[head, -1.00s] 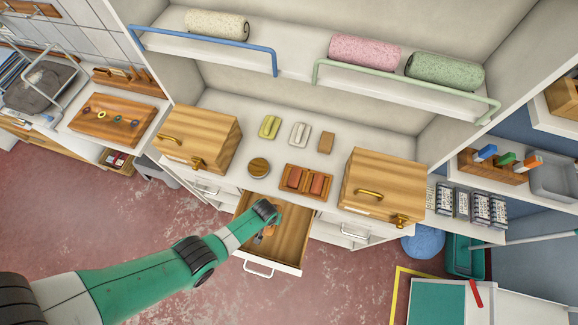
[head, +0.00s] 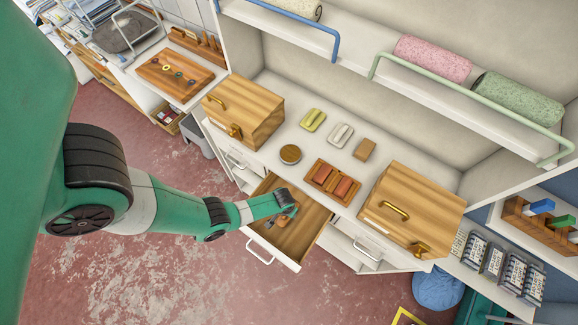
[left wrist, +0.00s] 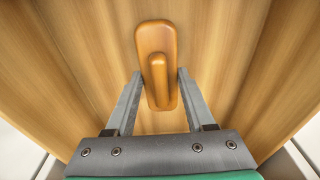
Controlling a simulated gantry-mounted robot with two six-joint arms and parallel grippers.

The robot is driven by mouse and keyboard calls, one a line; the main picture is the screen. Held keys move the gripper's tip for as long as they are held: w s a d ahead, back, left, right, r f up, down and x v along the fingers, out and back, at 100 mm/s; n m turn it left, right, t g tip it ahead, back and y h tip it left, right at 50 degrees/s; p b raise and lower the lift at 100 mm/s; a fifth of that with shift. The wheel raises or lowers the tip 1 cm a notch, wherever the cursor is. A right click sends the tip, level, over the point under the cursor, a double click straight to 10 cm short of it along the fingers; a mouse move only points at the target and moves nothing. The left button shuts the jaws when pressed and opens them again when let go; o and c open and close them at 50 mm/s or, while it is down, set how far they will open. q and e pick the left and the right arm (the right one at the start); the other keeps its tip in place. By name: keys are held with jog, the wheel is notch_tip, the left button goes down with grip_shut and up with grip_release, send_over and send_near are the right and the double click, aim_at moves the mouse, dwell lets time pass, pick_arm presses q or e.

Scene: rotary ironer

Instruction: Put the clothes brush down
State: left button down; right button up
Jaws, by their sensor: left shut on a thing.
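The clothes brush, an orange-brown wooden block with a raised handle, shows in the left wrist view (left wrist: 157,36) and small in the head view (head: 284,219). My left gripper (left wrist: 160,72) is shut on it, with one grey finger on either side of the handle end. In the head view my left gripper (head: 281,211) is inside the open wooden drawer (head: 305,234), with the brush low over or on the drawer's floor. I cannot tell whether the brush touches the floor. The brush's underside is hidden. My right gripper is in neither view.
Above the drawer, the white counter holds a round wooden piece (head: 290,154), a tray with two reddish blocks (head: 332,183), a yellow brush-like piece (head: 312,120) and two wooden boxes (head: 243,109). The drawer walls stand close around my gripper.

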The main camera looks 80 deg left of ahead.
pick_arm(q)
jog(key=shift+f, duration=0.65)
jog(key=shift+r, duration=0.2)
jog(key=shift+f, duration=0.25)
jog(key=shift+c, duration=1.3)
grip_release()
jog(key=shift+r, duration=0.1)
